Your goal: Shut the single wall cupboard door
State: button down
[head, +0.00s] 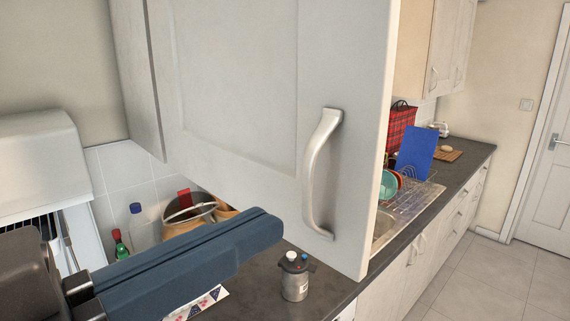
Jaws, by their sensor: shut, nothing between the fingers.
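The wall cupboard door (235,80) is a pale grey panel that fills the upper middle of the head view. It stands out over the counter, with its free edge on the right and a curved metal handle (315,175) near that edge. A narrow pale panel (137,85) shows at its left; the cupboard's inside is hidden. My gripper (265,230) reaches in from the lower left, its blue fingers shut and empty. Its tips overlap the view just below the door's lower edge, left of the handle. I cannot tell whether they touch the door.
The dark counter (330,262) below holds a grey canister (294,277), a basket (190,215) and a green bottle (121,246). Farther right are a dish rack (410,195), a blue board (415,150) and another wall cupboard (425,50). The tiled floor (485,285) at right is clear.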

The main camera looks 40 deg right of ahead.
aim_at(371, 166)
jog(key=d+p, duration=0.1)
jog(key=d, duration=0.2)
jog(key=d+p, duration=0.2)
jog(key=d, duration=0.2)
jog(key=w+d+p, duration=0.1)
jog(key=d, duration=0.3)
jog(key=shift+w+d+r, duration=0.1)
jog(key=shift+r, duration=0.05)
jog(key=shift+w+d+p, duration=0.1)
jog(key=shift+d+p, duration=0.3)
jog(key=shift+d, duration=0.1)
